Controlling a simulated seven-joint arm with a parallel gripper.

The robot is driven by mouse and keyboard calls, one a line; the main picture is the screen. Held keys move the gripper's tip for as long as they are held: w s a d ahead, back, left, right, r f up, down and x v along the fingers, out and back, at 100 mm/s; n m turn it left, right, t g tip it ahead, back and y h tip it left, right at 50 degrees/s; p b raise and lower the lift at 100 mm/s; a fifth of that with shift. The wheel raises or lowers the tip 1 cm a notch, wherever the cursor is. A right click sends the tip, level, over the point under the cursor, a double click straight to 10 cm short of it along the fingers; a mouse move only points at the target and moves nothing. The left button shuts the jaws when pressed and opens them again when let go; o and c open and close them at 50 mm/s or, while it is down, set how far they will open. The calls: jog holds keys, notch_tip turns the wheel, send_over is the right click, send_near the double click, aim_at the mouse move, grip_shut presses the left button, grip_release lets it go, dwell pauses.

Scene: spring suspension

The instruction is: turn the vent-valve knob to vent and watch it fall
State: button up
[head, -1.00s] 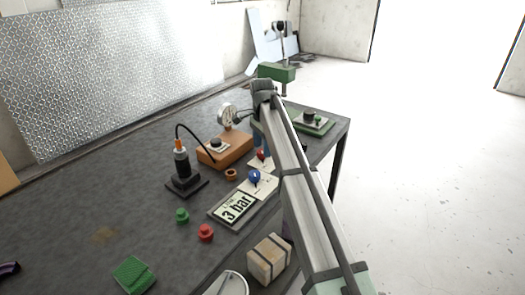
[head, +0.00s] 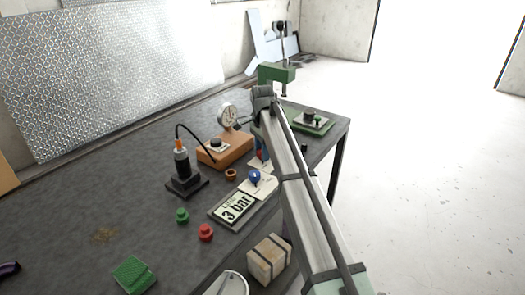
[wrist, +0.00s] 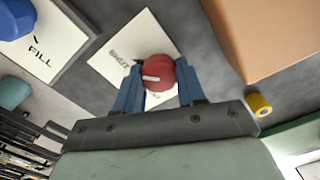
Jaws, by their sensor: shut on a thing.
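The red vent-valve knob (wrist: 160,75) sits on a white plate (wrist: 150,30); the word SHUT shows at its upper left in the wrist view. The knob's white mark points left there; other lettering is hidden. My gripper (wrist: 158,88) has its blue fingers closed on both sides of the knob. In the head view my gripper (head: 262,153) is at the valve, mostly covering the knob. The orange-collared black cylinder (head: 182,160) stands upright on a dark base. A round dial gauge (head: 228,116) stands behind; its needle is too small to read.
The blue fill knob (head: 254,176) is close in front, beside a "3 bar" sign (head: 237,207). The orange block (head: 226,151) is close to my gripper. A green fixture (head: 306,120) stands to the right. Green (head: 182,215) and red (head: 205,232) pieces lie in front.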

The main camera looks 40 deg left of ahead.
jog(key=c, duration=0.3)
jog(key=shift+n, duration=0.3)
jog(key=n, duration=0.3)
jog(key=shift+n, duration=0.3)
jog(key=n, duration=0.9)
jog(key=shift+a, duration=0.1)
jog(key=shift+n, duration=2.3)
